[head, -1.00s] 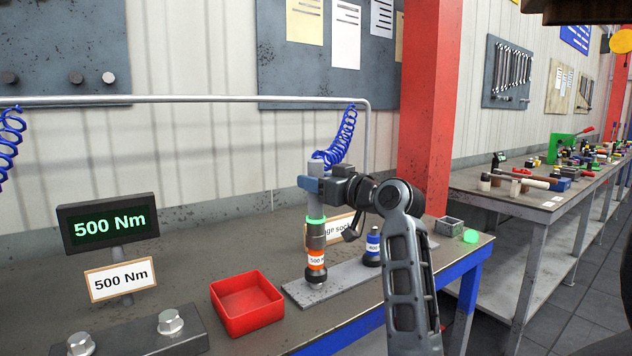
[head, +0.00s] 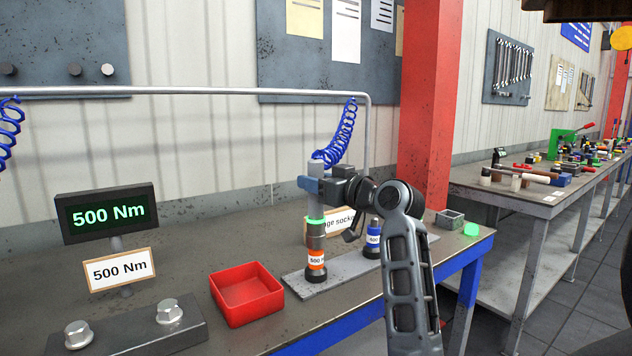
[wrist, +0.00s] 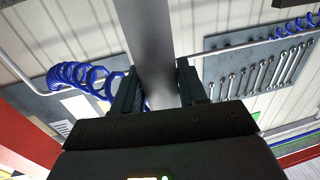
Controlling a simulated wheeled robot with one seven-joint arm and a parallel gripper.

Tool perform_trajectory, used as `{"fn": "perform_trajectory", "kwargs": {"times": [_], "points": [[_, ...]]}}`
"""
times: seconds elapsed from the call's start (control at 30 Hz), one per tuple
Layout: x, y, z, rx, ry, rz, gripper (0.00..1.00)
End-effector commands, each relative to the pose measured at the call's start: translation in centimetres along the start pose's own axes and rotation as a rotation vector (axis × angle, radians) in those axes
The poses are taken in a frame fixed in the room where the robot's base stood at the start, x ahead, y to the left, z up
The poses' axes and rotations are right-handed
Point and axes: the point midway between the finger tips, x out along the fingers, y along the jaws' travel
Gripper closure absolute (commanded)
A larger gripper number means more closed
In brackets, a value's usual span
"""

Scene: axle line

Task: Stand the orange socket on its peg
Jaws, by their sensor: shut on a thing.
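My gripper (head: 326,190) is shut on the grey tool (head: 315,169), a slim upright cylinder with a glowing green ring; its grey body also shows between the fingers in the wrist view (wrist: 152,60). Directly below the tool is the orange socket (head: 316,262), dark with an orange and white band, upright and in line with the tool. Its lower end is at the grey plate (head: 345,269), near the plate's left end. The peg is hidden there, and I cannot tell whether the socket is fully seated. A blue-banded socket (head: 373,240) stands on the plate to the right.
A red tray (head: 246,312) is left of the plate. A bolt block (head: 135,330) and a 500 Nm display (head: 108,215) are further left. A label card (head: 338,222) stands behind the sockets. A blue coiled hose (head: 342,140) hangs above. A small grey box (head: 450,219) is at right.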

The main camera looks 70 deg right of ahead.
Motion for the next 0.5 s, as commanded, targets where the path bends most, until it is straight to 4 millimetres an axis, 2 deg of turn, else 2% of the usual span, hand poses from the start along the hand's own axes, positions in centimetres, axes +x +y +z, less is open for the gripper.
{"fn": "perform_trajectory", "kwargs": {"times": [0.03, 0.33, 0.5], "points": [[-0.03, -0.02, -0.23, -0.002, 0.006, 0.000, 0.56], [-0.01, 0.00, -0.10, -0.001, 0.003, 0.000, 0.28], [0.02, 0.02, 0.24, 0.001, -0.005, 0.000, 0.28]]}}
